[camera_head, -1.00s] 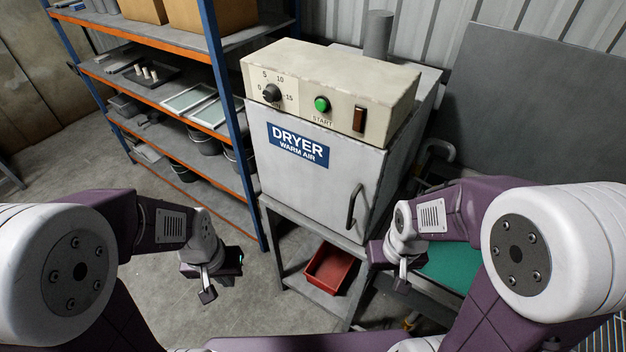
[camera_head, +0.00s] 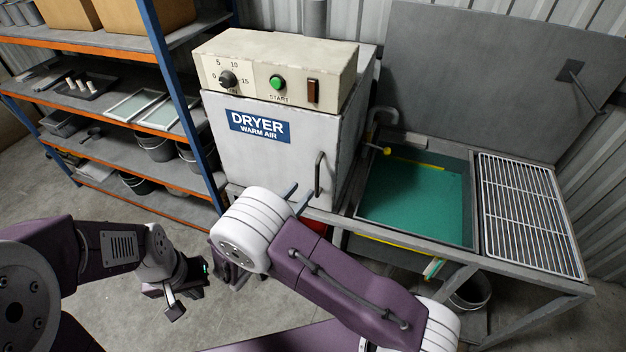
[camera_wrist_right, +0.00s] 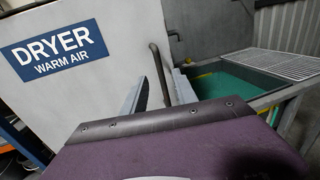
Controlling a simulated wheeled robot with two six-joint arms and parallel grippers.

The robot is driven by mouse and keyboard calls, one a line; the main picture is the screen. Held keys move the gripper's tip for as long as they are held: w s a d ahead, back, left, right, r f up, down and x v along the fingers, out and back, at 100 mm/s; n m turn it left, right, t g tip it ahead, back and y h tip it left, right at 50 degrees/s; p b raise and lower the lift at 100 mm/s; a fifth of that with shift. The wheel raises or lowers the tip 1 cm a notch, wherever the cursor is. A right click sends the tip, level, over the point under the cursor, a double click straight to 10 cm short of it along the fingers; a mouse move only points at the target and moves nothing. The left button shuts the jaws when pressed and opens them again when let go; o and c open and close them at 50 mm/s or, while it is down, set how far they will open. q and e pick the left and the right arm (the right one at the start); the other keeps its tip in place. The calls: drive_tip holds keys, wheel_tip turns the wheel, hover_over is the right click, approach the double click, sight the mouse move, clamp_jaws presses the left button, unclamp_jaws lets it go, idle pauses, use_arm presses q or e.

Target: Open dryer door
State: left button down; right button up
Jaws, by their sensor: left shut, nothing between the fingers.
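The dryer (camera_head: 270,150) is a pale box with a blue "DRYER WARM AIR" label, and its front door (camera_head: 265,110) is closed. A dark vertical bar handle (camera_head: 319,174) is on the door's right side. My right gripper (camera_head: 297,194) is open in front of the door, close to the handle's lower part. In the right wrist view, the handle (camera_wrist_right: 160,74) appears between the two spread fingers (camera_wrist_right: 158,92); I cannot tell whether they touch it. My left gripper (camera_head: 178,300) is shut and empty, low at the left, away from the dryer.
A blue-and-orange shelf rack (camera_head: 100,45) with boxes and buckets stands left of the dryer. At the right are a sink with green liquid (camera_head: 415,200), a wire rack (camera_head: 530,210) and a raised grey lid (camera_head: 470,75). The floor at lower left is clear.

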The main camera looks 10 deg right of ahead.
sight(316, 173)
drive_tip(key=p+x, duration=0.3)
drive_tip(key=x, duration=0.6)
drive_tip(key=shift+w+d+f, duration=0.1)
drive_tip(key=shift+w+d, duration=0.05)
drive_tip(key=shift+w, duration=0.1)
drive_tip(key=shift+w+d+f, duration=0.1)
drive_tip(key=shift+w+d, duration=0.05)
drive_tip(key=c, duration=0.3)
clamp_jaws()
idle(0.6)
